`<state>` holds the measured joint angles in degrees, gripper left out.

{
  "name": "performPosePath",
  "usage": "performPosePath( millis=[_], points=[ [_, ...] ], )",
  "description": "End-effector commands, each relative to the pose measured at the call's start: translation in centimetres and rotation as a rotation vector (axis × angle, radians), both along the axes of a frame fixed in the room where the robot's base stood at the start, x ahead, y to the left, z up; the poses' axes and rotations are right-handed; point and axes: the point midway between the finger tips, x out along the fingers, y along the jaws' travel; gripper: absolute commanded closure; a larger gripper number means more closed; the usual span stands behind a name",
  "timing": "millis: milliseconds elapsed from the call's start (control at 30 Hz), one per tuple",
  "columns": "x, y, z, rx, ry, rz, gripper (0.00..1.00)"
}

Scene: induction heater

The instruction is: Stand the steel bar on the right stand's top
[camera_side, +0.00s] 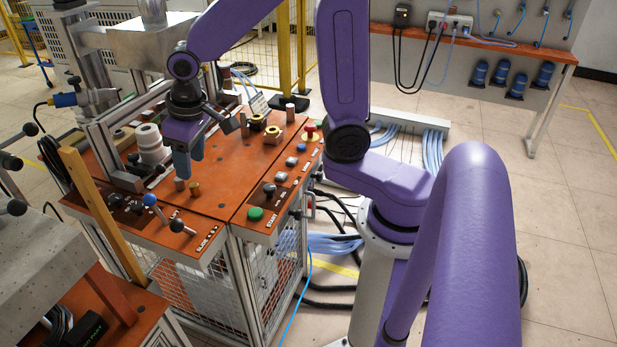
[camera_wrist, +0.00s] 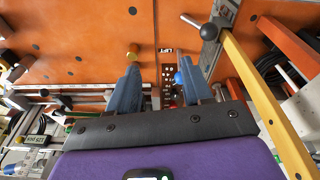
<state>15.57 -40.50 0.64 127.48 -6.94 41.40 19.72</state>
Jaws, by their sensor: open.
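My gripper (camera_side: 189,161) is open above the orange bench top, fingers pointing down; the wrist view shows nothing held between its blue fingers (camera_wrist: 159,78). A brass round top also shows by the left fingertip in the wrist view (camera_wrist: 131,55). Farther back are a slim grey cylinder (camera_side: 244,126) and a darker upright one (camera_side: 290,113). I cannot tell which cylinder is the steel bar. Two brass-topped pieces (camera_side: 258,122) (camera_side: 272,135) stand near; the right stand is not clearly identifiable.
Blue-knobbed (camera_side: 150,199) and black-knobbed (camera_side: 176,225) levers stand at the bench's front. A white ringed column (camera_side: 150,143) and metal frame are left of my gripper. A button panel with a green button (camera_side: 255,214) runs along the right. Bare orange surface (camera_side: 225,175) lies between.

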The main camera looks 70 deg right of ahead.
Motion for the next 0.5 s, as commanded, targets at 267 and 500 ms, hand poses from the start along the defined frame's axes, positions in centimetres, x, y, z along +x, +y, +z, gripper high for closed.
performPosePath(
  millis=[267,500],
  points=[
    [-7.2,1.0,0.3,-0.02,0.051,0.291,0.5],
    [-13.8,0.6,0.3,-0.041,0.096,0.539,0.5]
  ],
)
